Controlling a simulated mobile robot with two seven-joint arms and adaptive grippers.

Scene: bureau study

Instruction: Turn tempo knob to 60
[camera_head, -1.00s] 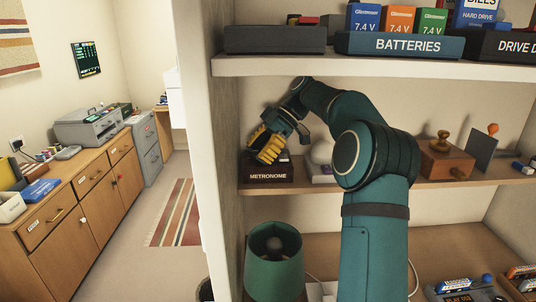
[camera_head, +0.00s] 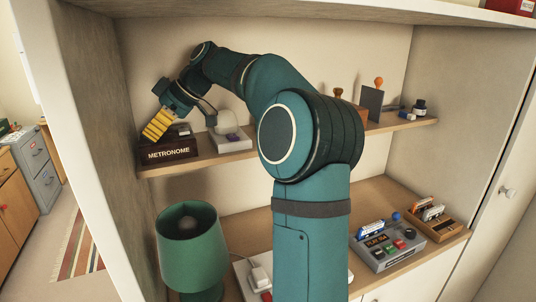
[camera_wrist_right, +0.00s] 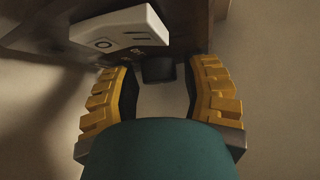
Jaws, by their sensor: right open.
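The metronome is a dark box (camera_head: 182,148) labelled METRONOME, at the left end of the middle shelf in the head view. My right gripper (camera_head: 157,124) has yellow fingers and hangs over the left part of this box, hiding some of it. In the right wrist view the right gripper (camera_wrist_right: 160,97) is open, its two yellow fingers apart. A small dark block (camera_wrist_right: 158,70), which looks like a knob, shows between and just beyond the fingertips. I cannot tell whether the fingers touch it. The tempo setting is not readable. My left gripper is not in view.
A grey device (camera_head: 232,140) stands right of the metronome. A pale plate with dark marks (camera_wrist_right: 115,30) lies near the left finger in the wrist view. The cabinet's left wall (camera_head: 105,120) is close to the gripper. A green lamp (camera_head: 192,245) stands below.

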